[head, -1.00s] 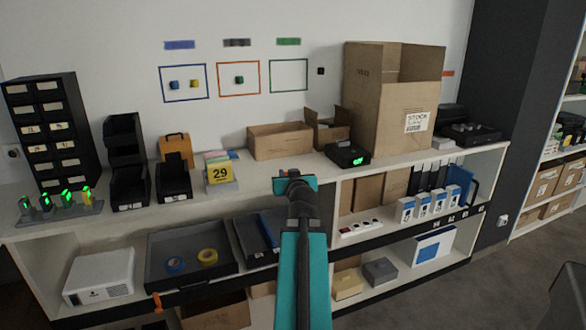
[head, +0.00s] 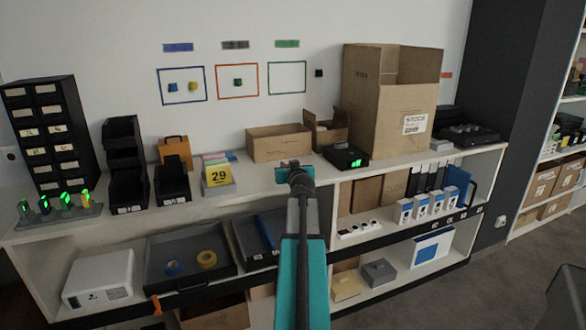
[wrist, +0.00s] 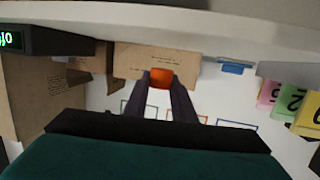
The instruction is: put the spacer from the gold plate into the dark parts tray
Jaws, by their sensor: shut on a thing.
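My gripper (wrist: 160,88) is shut on a small orange piece, seemingly the spacer (wrist: 160,77), held between its two dark fingertips in the wrist view. In the head view my gripper (head: 294,165) is at the front of the upper shelf, below the open cartons; the wrist hides most of its grip. A dark tray (head: 232,268) with blue and yellow tape rolls sits on the lower shelf. A second dark tray (head: 241,240) with a blue strip is beside it, partly behind my arm. I cannot tell which is the parts tray. I cannot make out a gold plate.
A low open carton (head: 278,145) and a tall carton (head: 375,110) stand at the back of the upper shelf. A black device (head: 346,157) with a green display and a yellow calendar card (head: 218,177) flank my gripper. The upper shelf front between them is fairly clear.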

